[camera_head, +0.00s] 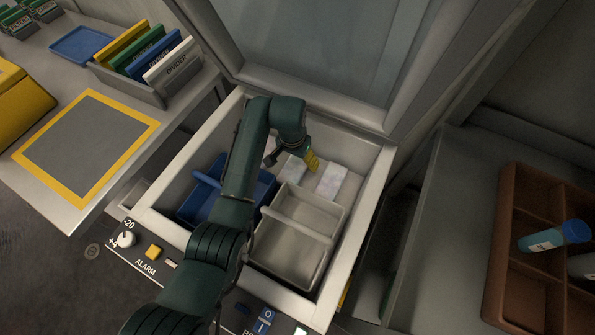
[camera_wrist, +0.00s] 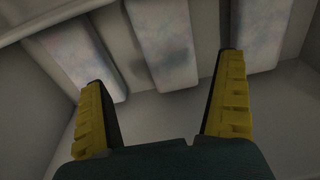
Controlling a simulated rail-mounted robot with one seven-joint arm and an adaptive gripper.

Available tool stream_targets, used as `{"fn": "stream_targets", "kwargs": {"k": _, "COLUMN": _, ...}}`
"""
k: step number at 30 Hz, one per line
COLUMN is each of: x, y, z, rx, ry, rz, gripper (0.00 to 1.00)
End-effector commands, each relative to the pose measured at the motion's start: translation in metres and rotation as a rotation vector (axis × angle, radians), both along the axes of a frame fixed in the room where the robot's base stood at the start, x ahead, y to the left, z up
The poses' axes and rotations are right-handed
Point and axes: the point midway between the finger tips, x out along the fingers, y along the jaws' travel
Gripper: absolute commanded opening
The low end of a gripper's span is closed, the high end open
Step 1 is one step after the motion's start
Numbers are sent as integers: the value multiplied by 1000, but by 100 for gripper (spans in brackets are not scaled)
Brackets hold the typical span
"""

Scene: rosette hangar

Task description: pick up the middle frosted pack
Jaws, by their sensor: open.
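Three whitish frosted packs lie side by side in the wrist view: a left pack (camera_wrist: 78,48), the middle frosted pack (camera_wrist: 163,45) and a right pack (camera_wrist: 259,32). My gripper (camera_head: 311,161) is over the packs, open and empty. In the wrist view the fingers of my gripper (camera_wrist: 163,72) spread wider than the middle pack, whose near end lies between them in the picture.
The open chest (camera_head: 180,189) holds a blue basket (camera_head: 268,184) and a grey basket (camera_head: 290,258) in front of the packs. The raised lid (camera_head: 310,45) stands behind. A brown divided tray (camera_head: 510,235) with tubes is on the right.

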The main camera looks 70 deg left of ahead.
Motion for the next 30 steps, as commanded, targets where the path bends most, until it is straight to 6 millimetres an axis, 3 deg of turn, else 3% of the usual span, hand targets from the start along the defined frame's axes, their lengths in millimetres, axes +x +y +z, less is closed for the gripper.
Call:
{"fn": "stream_targets", "kwargs": {"k": 1, "x": 0, "y": 2, "z": -16, "rx": -1, "ry": 2, "rz": 3, "gripper": 100}}
{"fn": "stream_targets", "kwargs": {"k": 8, "x": 2, "y": 5, "z": -36, "rx": 0, "ry": 0, "rz": 3, "gripper": 100}}
{"fn": "stream_targets", "kwargs": {"k": 15, "x": 5, "y": 13, "z": -77, "rx": 0, "ry": 1, "rz": 3, "gripper": 100}}
{"fn": "stream_targets", "kwargs": {"k": 23, "x": 6, "y": 14, "z": -78, "rx": 0, "ry": 0, "rz": 3, "gripper": 100}}
{"fn": "stream_targets", "kwargs": {"k": 30, "x": 6, "y": 13, "z": -78, "rx": 0, "ry": 0, "rz": 3, "gripper": 54}}
